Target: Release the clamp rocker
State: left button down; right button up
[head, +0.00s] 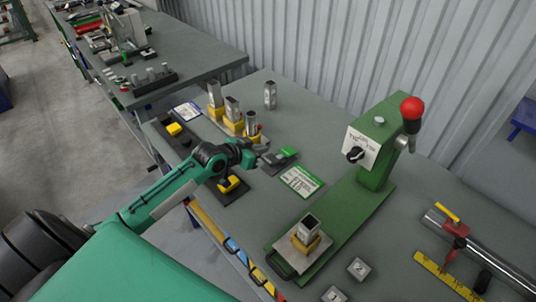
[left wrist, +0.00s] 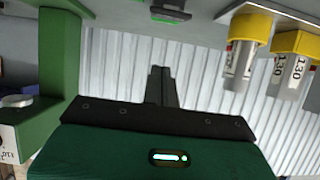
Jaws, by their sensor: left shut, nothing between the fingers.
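A small dark block with a green raised part, which looks like the clamp rocker (head: 288,153), lies on the table near the middle of the head view. A dark bar with a green edge, probably the same rocker (left wrist: 170,14), shows at the top of the left wrist view. My left gripper (head: 262,151) is beside the block, at its left. I cannot tell whether they touch. Its fingers (left wrist: 161,80) are together and empty in the left wrist view. My right gripper is not in view.
A green press (head: 376,165) with a red knob (head: 411,108) stands at the right. A metal block in a yellow holder (head: 306,240) sits on its base. Several similar holders stand behind my left gripper. A label card (head: 301,181) lies in front of the rocker.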

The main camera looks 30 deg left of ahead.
aim_at(266, 162)
pick_arm(q)
jog(key=p+x, duration=0.1)
jog(key=x, duration=0.3)
jog(key=shift+w+d, duration=0.15)
jog(key=shift+w, duration=0.2)
jog(key=f, duration=0.1)
jog(key=f+p, duration=0.1)
jog(key=f, duration=0.1)
jog(key=shift+s+f, duration=0.2)
jog(key=shift+s, duration=0.2)
jog(key=shift+s+f, duration=0.1)
jog(key=shift+f, duration=0.35)
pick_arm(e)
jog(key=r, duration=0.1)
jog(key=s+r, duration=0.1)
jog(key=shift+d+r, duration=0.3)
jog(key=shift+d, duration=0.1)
